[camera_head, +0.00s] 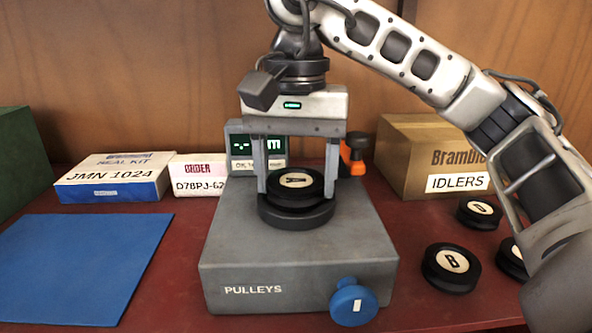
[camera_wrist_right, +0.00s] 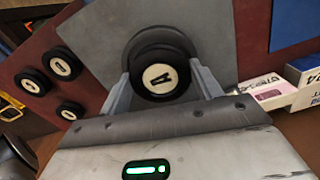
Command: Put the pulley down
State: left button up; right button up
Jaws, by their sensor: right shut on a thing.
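The held pulley (camera_head: 296,184) is a black disc with a cream label. The label reads "A" in the right wrist view (camera_wrist_right: 160,79). My right gripper (camera_head: 296,182) is shut on it, with one finger on each side. The pulley is over the round black seat (camera_head: 297,212) on top of the grey PULLEYS block (camera_head: 222,236). I cannot tell whether it touches the seat or hangs just above it. My left gripper is not in view.
Loose black pulleys, one marked B (camera_head: 451,267), lie at the right. Behind stand the IDLERS carton (camera_head: 408,158), a display (camera_head: 243,142), and white boxes (camera_head: 118,176). A blue knob (camera_head: 354,302) sticks out in front. A blue mat (camera_head: 70,265) lies clear at the left.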

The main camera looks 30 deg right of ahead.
aim_at(296, 179)
jog(key=shift+s+a+f+b, duration=0.15)
jog(key=shift+f+b, duration=0.15)
jog(key=shift+f, duration=0.4)
jog(key=o, duration=1.1)
jog(key=shift+o, duration=0.4)
jog(key=shift+a+f, duration=0.1)
notch_tip(296, 179, up, 14)
jog(key=shift+d+f+p, duration=0.15)
jog(key=shift+d+p, duration=0.1)
jog(key=shift+p, duration=0.15)
